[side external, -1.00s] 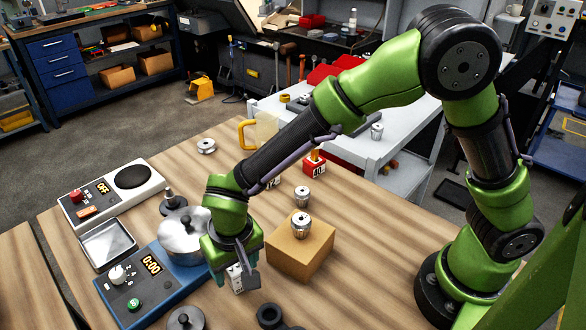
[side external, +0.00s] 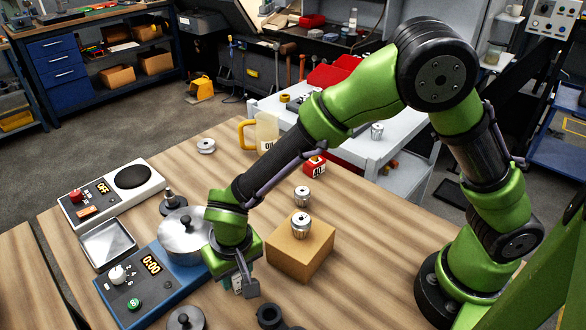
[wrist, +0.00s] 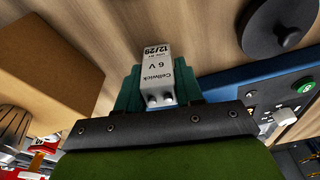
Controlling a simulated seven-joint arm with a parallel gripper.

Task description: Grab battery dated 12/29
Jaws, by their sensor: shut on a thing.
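The battery (wrist: 158,72) is a light grey block marked "Cellwick 6 V 12/29", with two round terminals on the end toward my wrist. In the wrist view my gripper (wrist: 158,82) has its teal fingers shut on both sides of it. In the side view my gripper (side external: 241,284) points down at the table between the blue timer unit and the cardboard box, and hides most of the battery. I cannot tell whether the battery touches the table.
A cardboard box (side external: 301,253) with a metal part on top stands just right of my gripper. The blue timer unit (side external: 150,290) with a silver pot (side external: 184,236) is close on the left. Dark round parts (side external: 270,316) lie in front. Bare wood is at the right front.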

